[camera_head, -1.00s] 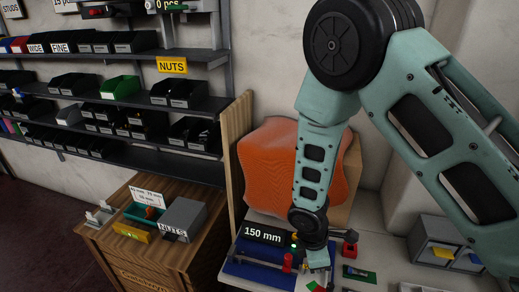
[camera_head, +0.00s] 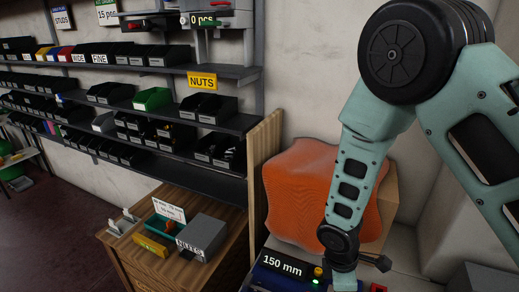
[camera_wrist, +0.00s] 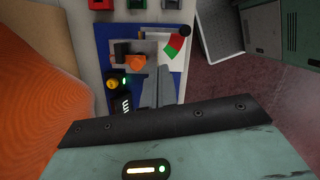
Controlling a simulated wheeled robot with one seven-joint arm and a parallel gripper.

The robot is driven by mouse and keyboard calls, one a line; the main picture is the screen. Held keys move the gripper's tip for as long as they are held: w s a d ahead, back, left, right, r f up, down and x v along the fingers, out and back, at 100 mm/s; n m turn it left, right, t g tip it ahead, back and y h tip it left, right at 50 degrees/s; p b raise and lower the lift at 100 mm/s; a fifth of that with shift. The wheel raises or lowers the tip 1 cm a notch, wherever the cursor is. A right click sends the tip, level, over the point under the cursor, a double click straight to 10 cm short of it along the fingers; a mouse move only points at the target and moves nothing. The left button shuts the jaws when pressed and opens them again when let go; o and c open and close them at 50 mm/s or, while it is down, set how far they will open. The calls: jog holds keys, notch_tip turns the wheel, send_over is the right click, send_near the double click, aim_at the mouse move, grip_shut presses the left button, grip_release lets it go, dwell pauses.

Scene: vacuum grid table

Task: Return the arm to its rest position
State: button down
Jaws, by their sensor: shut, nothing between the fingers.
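My arm (camera_head: 352,185) hangs down at the right of the head view, in front of an orange bulging block. Its lower end is cut off by the bottom edge there. In the wrist view my gripper (camera_wrist: 156,88) shows as two grey fingers close together, shut and empty. They point over a blue work area (camera_wrist: 108,62) on the table, which holds a grey-and-orange part (camera_wrist: 135,62) and a red-and-green piece (camera_wrist: 174,45). I cannot tell the height of the fingers above it.
The 150 mm display (camera_head: 282,265) and a yellow button (camera_head: 318,271) are beside my arm. The orange block (camera_head: 300,190) is behind it. A wooden cabinet (camera_head: 190,270) with a grey NUTS box (camera_head: 203,236) stands left, below shelves of bins (camera_head: 215,105).

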jog(key=s+a+r+m+y+b, duration=0.1)
jog(key=s+a+r+m, duration=0.15)
jog(key=r, duration=0.35)
jog(key=s+a+r+m+y+b, duration=0.1)
jog(key=s+a+r+m, duration=0.15)
jog(key=r, duration=0.35)
jog(key=s+a+r+m+y+b, duration=0.1)
jog(key=s+r+m, duration=0.2)
jog(key=s+r, duration=0.5)
jog(key=s, duration=0.3)
jog(key=shift+r, duration=0.4)
jog(key=shift+s, duration=0.1)
jog(key=shift+d, duration=0.35)
